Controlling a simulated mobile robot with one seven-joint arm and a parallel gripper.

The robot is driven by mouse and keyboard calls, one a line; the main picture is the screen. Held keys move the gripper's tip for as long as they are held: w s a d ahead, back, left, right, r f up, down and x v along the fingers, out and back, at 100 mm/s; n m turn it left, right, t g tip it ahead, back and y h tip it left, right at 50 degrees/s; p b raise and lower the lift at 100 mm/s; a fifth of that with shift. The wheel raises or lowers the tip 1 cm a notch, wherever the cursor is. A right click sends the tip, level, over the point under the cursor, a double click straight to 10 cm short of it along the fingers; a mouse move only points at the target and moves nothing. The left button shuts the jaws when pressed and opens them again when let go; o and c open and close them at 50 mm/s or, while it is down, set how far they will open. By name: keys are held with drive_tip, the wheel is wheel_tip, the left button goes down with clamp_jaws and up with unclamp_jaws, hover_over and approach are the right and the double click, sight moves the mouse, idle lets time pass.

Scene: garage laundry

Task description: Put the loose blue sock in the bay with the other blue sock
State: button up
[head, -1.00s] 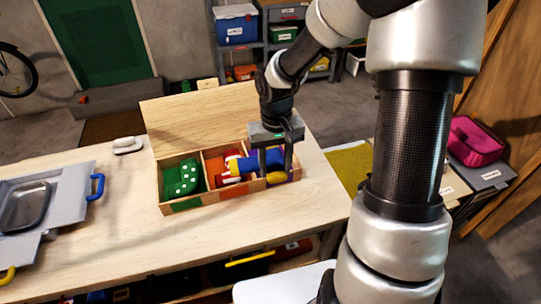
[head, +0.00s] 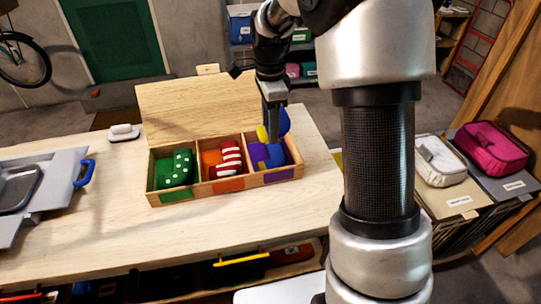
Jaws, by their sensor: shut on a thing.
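An open wooden box (head: 225,190) with three bays sits on the wooden table. The left, green-marked bay holds a green sock with white dots (head: 176,169). The middle, orange-marked bay holds a red and white striped sock (head: 229,160). The right, purple-marked bay holds a blue sock (head: 269,157), partly hidden. My gripper (head: 273,130) points down over the right bay, shut on the loose blue sock (head: 284,122), whose yellow part shows at the left of the fingers. The held sock is at the bay's top; whether it touches the other sock cannot be told.
The box's raised lid (head: 190,105) stands behind the bays. A grey tray assembly with a blue handle (head: 85,173) is at the left. A small white object (head: 123,132) lies behind it. The table front is clear. White (head: 440,160) and pink (head: 491,143) pouches are at the right.

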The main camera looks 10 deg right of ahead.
wheel_tip(320, 180, down, 9)
drive_tip(key=shift+r+b, duration=0.15)
drive_tip(key=shift+b, duration=0.15)
drive_tip(key=shift+f+b, duration=0.4)
drive_tip(key=shift+f, duration=0.25)
drive_tip(key=o, duration=1)
drive_tip(key=shift+r, duration=0.1)
